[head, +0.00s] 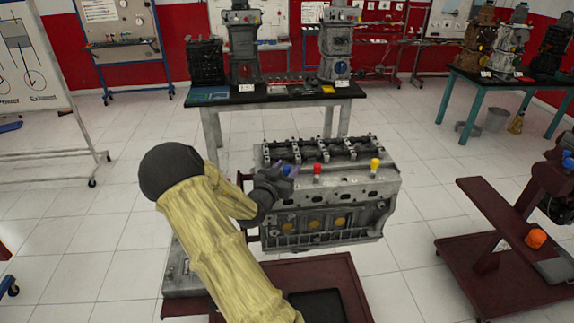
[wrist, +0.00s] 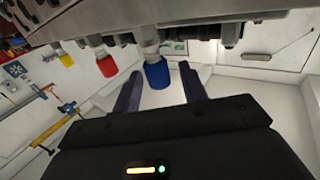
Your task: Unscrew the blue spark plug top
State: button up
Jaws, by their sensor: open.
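The blue spark plug top (head: 287,170) stands at the left end of a row on the upper side of the grey engine block (head: 330,190). In the wrist view the blue top (wrist: 157,74) lies between the two dark fingers of my gripper (wrist: 160,88), with space seen on both sides. My gripper (head: 279,177) is open at the blue top and hides part of it in the head view. A red top (head: 317,169) and a yellow top (head: 375,164) stand to the right on the same block; the wrist view shows the red top (wrist: 107,66) and yellow top (wrist: 66,60) too.
The block sits on a dark red stand (head: 335,272). A black-topped table (head: 230,98) with engine parts stands behind. Another red stand (head: 480,250) with an orange part (head: 535,238) is at right. Tiled floor (head: 420,200) is clear between the stands.

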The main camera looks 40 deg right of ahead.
jog(key=shift+w+d, duration=0.15)
jog(key=shift+d, duration=0.15)
grip_shut()
